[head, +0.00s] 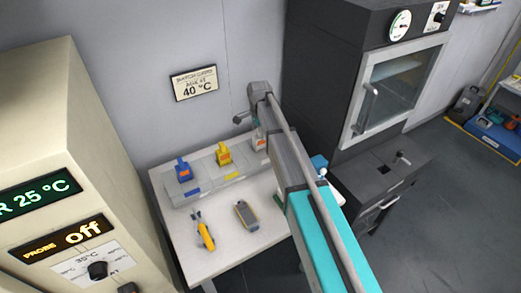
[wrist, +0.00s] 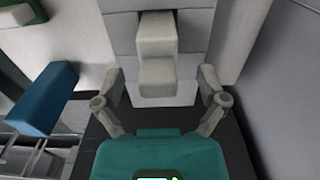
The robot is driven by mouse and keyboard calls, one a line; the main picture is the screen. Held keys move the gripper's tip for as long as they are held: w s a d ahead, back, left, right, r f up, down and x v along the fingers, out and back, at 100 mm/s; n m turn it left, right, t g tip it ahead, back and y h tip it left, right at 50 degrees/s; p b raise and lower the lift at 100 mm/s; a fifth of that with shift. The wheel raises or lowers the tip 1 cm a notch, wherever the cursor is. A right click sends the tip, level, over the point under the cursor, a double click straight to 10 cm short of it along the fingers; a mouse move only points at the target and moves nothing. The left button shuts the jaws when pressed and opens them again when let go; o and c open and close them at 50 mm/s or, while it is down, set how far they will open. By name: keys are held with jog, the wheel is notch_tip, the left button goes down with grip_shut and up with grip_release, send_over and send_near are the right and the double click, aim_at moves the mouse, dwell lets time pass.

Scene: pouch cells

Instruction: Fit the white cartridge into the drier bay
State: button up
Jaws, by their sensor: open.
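The white cartridge (head: 258,141) stands at the right end of a pale rack (head: 235,172) on the table, partly hidden by my arm in the head view. In the wrist view, a pale stepped block (wrist: 157,72), which looks like this cartridge, lies ahead of my gripper (wrist: 162,85). The fingers are open on either side of its lower end, with gaps visible. My gripper is hidden in the head view. The drier bay looks to be the slot in the low dark unit (head: 366,182) right of the table, though I cannot be sure.
A blue (head: 183,170) and a yellow (head: 223,154) cartridge stand in the same rack. A yellow tool (head: 206,236) and a handheld meter (head: 246,215) lie in front. A dark oven (head: 335,75) stands behind the low unit. A blue block (wrist: 45,97) is left in the wrist view.

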jog(key=shift+f+b, duration=0.45)
jog(key=shift+f, duration=0.3)
grip_shut()
dwell(0.4)
